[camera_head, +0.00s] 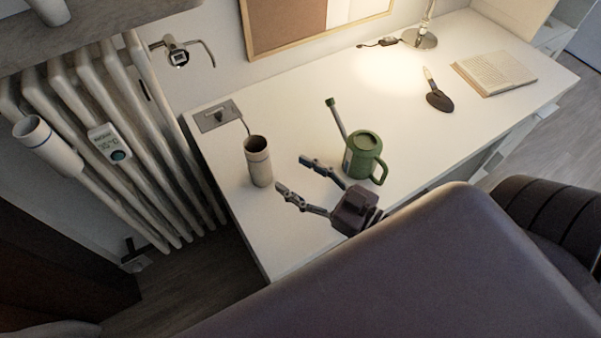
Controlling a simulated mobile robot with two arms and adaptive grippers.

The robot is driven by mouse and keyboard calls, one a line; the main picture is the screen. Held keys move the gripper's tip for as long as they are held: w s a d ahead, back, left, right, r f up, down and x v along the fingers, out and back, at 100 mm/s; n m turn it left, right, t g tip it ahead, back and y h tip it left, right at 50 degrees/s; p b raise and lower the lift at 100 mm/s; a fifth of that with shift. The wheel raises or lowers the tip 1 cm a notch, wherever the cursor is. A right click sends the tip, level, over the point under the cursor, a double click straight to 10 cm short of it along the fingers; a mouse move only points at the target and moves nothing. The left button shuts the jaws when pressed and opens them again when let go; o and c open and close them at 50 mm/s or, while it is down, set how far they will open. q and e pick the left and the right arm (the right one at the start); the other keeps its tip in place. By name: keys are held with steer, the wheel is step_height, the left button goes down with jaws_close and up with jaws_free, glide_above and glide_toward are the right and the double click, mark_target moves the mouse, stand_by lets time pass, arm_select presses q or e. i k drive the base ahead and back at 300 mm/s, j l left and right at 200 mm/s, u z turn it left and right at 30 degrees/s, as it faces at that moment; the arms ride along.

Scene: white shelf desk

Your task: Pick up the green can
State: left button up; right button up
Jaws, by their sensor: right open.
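The green can (362,158) is a watering can. It stands upright on the white desk (300,130), with its spout pointing up to the back left and its handle on the right. My right gripper (290,174) is open, its two fingers spread and pointing to the left. It is just left of and in front of the can. One finger passes close to the can's lower left side; I cannot tell whether they touch. The space between the fingertips looks empty. My left gripper is out of view.
A beige cylindrical cup (259,163) stands left of the gripper's fingertips. A dark trowel-like tool (438,98), an open book (494,73) and a lamp base (419,39) are farther right. A radiator (110,120) stands left of the desk.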

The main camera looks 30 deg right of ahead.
mark_target(363, 150)
steer(key=k+l+z, duration=0.2)
steer(key=z, duration=0.25)
steer(key=k+l+z, duration=0.1)
steer(key=l+z, duration=0.4)
